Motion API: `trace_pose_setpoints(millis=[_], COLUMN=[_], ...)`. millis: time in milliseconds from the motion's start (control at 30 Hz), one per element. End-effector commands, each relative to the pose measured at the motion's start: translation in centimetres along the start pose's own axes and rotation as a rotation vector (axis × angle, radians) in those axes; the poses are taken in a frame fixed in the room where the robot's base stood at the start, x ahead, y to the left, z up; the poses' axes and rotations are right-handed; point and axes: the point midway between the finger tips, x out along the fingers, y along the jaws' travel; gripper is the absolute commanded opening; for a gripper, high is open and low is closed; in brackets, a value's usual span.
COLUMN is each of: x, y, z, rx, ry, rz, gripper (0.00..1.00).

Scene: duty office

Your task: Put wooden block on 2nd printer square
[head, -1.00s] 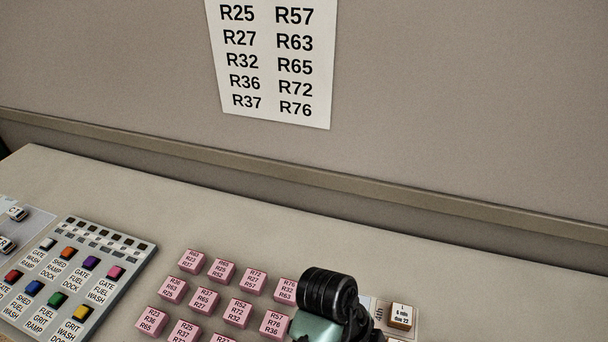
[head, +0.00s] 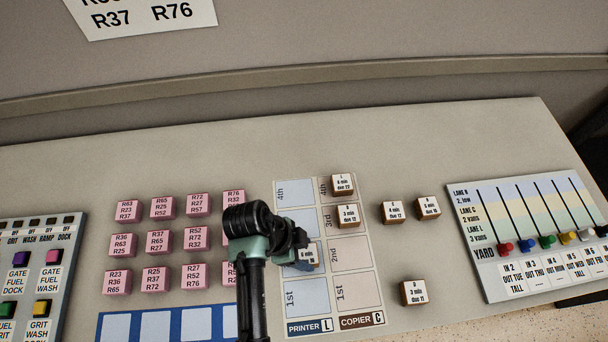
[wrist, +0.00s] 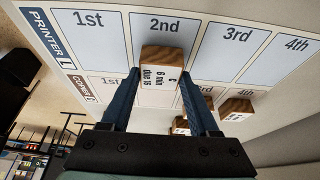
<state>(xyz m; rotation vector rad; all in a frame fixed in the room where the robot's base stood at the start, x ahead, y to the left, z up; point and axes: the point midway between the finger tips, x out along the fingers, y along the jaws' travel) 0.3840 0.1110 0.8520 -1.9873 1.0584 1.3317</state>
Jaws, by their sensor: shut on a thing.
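My gripper (head: 303,263) is shut on a wooden block (head: 307,257) with a white label on top. In the wrist view the held block (wrist: 160,68) sits between the two blue fingers. It is at the lower part of the pale blue 2nd printer square (wrist: 164,27), toward the copier row. I cannot tell whether it touches the sheet. The head view shows the printer and copier sheet (head: 332,227), with my arm hiding part of the printer column. Other wooden blocks stand on the 4th copier square (head: 342,185) and the 3rd copier square (head: 348,216).
Several pink blocks (head: 161,207) stand in rows left of the sheet. Loose wooden blocks (head: 413,293) stand to its right, before the yard panel (head: 525,235). A button panel (head: 40,270) is at far left. The desk behind the sheet is clear.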

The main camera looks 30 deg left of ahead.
Motion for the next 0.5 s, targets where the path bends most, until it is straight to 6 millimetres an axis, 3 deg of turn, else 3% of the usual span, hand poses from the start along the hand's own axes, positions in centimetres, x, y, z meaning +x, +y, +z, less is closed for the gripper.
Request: trace_pose_setpoints(millis=[400,433,500], x=[0.71,0.60,0.57], y=[0.01,0.00,0.00], z=[0.27,0.23,0.22], rx=[0.001,0.001,0.001], ry=[0.000,0.000,0.000], rz=[0.000,0.000,0.000], gripper=[0.06,0.67,0.79])
